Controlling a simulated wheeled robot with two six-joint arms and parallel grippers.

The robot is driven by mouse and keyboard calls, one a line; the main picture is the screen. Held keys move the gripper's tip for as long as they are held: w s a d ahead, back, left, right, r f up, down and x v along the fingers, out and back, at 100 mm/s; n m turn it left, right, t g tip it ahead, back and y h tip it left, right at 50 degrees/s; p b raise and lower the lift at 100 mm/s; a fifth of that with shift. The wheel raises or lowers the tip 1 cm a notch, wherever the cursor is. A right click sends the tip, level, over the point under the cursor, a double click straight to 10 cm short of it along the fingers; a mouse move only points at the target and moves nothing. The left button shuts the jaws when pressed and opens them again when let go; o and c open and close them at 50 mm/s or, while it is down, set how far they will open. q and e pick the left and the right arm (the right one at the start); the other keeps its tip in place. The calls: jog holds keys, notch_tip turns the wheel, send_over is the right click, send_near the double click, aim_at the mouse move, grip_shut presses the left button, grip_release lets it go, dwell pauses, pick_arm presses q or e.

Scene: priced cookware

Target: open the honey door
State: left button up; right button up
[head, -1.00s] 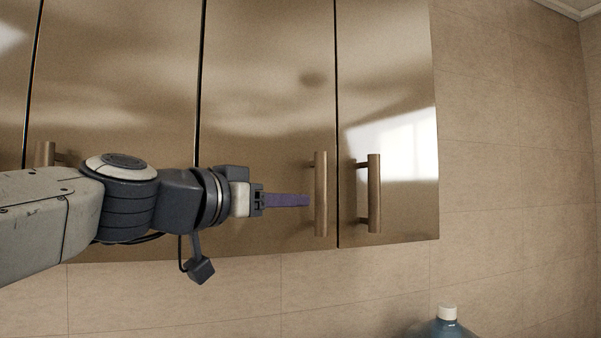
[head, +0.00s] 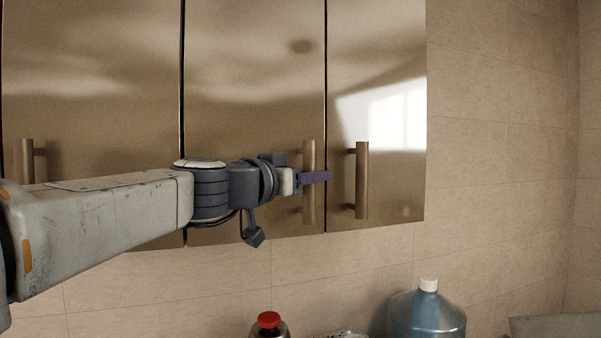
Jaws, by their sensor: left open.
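The wall cabinet has glossy honey-brown doors. The right-hand door (head: 385,60) carries a vertical bar handle (head: 362,180) near its left edge. The middle door (head: 250,90) has a bar handle (head: 309,210) near its right edge. My left gripper (head: 328,177) is seen side-on, its purple fingers pointing right. It passes in front of the middle door's handle, and its tips are a little left of the right door's handle, apart from it in the picture. The gripper is open and holds nothing visible. All the doors look closed. My right gripper is out of view.
Another handle (head: 27,163) is at the far left. Below the cabinet are a blue water jug (head: 427,315) with a white cap and a red-capped container (head: 269,322). The tiled wall (head: 500,180) right of the cabinet is clear.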

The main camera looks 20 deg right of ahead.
pick_arm(q)
grip_shut()
dwell(1.4)
